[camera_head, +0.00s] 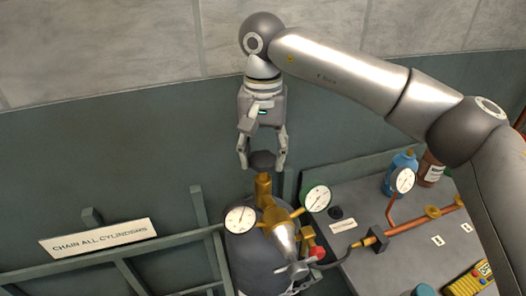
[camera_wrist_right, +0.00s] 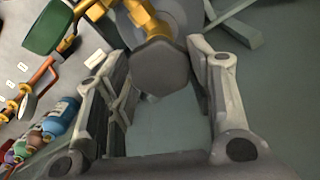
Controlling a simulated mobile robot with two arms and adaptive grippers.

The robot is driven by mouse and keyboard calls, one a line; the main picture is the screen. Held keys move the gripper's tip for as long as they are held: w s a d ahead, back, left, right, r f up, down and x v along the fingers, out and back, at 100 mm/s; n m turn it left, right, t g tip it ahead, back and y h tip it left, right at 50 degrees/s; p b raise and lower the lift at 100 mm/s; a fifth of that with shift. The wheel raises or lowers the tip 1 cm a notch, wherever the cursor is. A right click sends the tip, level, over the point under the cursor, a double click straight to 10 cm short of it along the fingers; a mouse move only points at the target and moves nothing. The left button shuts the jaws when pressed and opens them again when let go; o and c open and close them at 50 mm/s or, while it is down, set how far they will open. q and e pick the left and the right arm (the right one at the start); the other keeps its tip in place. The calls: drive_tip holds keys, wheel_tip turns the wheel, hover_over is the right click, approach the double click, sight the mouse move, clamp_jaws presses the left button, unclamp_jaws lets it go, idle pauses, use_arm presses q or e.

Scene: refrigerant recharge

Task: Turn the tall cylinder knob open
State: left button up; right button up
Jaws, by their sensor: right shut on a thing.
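The tall cylinder (camera_head: 252,262) stands upright at the bottom middle of the head view. Its brass valve (camera_head: 264,186) carries a dark, many-sided knob (camera_head: 263,159) on top. My right gripper (camera_head: 262,164) points down from above, with one finger on each side of the knob, and is shut on it. In the right wrist view the knob (camera_wrist_right: 160,68) shows large at the fingertips, with the brass valve (camera_wrist_right: 147,18) behind it. I do not make out my left gripper.
Two round gauges (camera_head: 241,219) (camera_head: 316,197) flank the valve. A grey bench (camera_head: 365,265) at right bears a copper pipe (camera_head: 410,228), bottles (camera_head: 399,172) and a yellow meter (camera_head: 468,284). A rail with a sign (camera_head: 98,238) runs along the left.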

sight(263, 157)
drive_tip(key=shift+w+r, duration=0.15)
drive_tip(key=shift+r, duration=0.1)
drive_tip(key=o, duration=1)
drive_tip(key=shift+f, duration=0.15)
drive_tip(key=shift+o, duration=0.2)
wheel_tip(263, 157, up, 12)
